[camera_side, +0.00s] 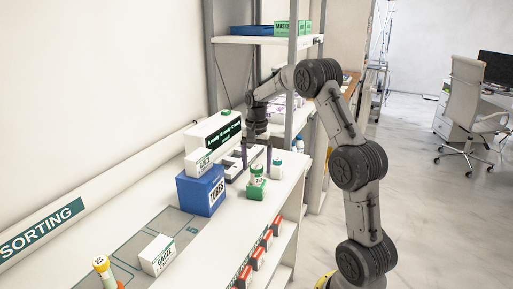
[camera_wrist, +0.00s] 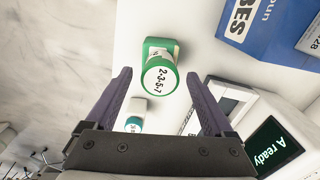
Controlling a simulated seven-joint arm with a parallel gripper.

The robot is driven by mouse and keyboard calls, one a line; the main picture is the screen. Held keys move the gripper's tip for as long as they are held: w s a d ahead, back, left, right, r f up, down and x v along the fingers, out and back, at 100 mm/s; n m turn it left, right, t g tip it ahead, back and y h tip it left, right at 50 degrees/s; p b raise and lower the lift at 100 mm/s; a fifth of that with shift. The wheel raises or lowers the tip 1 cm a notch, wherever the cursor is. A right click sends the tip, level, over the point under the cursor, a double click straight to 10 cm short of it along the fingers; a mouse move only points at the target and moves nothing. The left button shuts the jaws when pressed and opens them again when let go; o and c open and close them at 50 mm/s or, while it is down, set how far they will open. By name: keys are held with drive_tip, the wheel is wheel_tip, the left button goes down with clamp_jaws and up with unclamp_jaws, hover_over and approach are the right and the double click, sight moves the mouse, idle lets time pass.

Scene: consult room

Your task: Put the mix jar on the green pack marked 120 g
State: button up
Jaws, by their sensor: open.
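A small white jar with a green lid (camera_side: 257,171) stands upright on a green pack (camera_side: 256,190) near the bench's front edge. In the wrist view, the jar's lid (camera_wrist: 160,77) reads "2-3.5-7", and the green pack (camera_wrist: 153,44) shows partly behind it. I take this to be the mix jar; neither "mix" nor "120 g" is readable. My gripper (camera_side: 256,158) is open, pointing down over the jar. In the wrist view, the fingers of my gripper (camera_wrist: 158,77) are spread on either side of the lid, with gaps; their height against the jar is unclear.
A teal-capped bottle (camera_side: 277,168) stands close by on the right. A blue TUBES box (camera_side: 202,190) stands left, with a white device with a dark display (camera_side: 224,136) behind. A GAUZE box (camera_side: 158,254) and a yellow-topped container (camera_side: 103,266) are at the near left.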

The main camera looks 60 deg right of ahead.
sight(256, 166)
wheel_tip(256, 166, up, 9)
drive_tip(key=s+a+r+n+t, duration=0.1)
drive_tip(key=a+r+n, duration=0.15)
drive_tip(key=a, duration=0.35)
drive_tip(key=s+a+r+n, duration=0.2)
drive_tip(key=a+r, duration=0.1)
drive_tip(key=a, duration=0.2)
drive_tip(key=s+a+f+n+t, duration=0.2)
drive_tip(key=s+a+n, duration=0.4)
drive_tip(key=s+a, duration=0.3)
drive_tip(key=s+a+f+n+t, duration=0.2)
drive_tip(key=s+a+n, duration=0.3)
drive_tip(key=s+a, duration=0.3)
drive_tip(key=shift+s+a+n+t, duration=0.3)
drive_tip(key=shift+s+a+n, duration=0.05)
drive_tip(key=shift+a, duration=0.1)
